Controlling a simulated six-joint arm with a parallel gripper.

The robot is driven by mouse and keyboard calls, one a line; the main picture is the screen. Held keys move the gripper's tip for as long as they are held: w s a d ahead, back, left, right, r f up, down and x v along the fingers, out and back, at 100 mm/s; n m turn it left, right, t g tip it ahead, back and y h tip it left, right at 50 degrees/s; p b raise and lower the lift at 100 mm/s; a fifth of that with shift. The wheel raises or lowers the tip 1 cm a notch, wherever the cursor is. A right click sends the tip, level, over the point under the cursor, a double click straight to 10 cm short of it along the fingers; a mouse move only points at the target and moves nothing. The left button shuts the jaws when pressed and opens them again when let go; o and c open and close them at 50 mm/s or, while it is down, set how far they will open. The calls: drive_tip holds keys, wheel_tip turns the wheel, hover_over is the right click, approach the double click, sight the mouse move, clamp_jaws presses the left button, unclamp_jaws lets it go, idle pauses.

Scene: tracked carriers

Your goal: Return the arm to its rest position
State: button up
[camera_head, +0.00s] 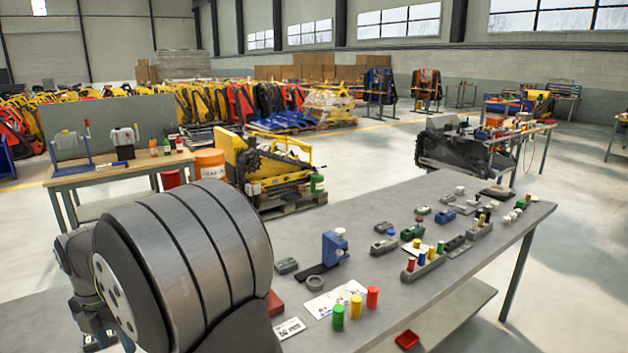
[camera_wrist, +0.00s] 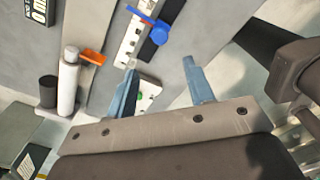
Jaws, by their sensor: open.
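My gripper (camera_wrist: 160,66) shows in the wrist view with its two blue-grey fingers spread apart and nothing between them. Behind the fingers are a grey surface and a white strip with holes. In the head view a large dark banded part of my own arm fills the lower left. My gripper cannot be made out there, so its place relative to the workbench (camera_head: 440,290) is unclear from that view.
The wrist view shows a blue-knobbed part (camera_wrist: 159,33) and a white cylinder (camera_wrist: 67,88) near an orange lever (camera_wrist: 93,57).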

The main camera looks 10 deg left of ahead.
wheel_tip(320, 180, down, 12)
drive_tip(key=shift+r, duration=0.1)
drive_tip(key=shift+w+d, duration=0.1)
drive_tip(key=shift+d, duration=0.05)
drive_tip(key=shift+w+d, duration=0.15)
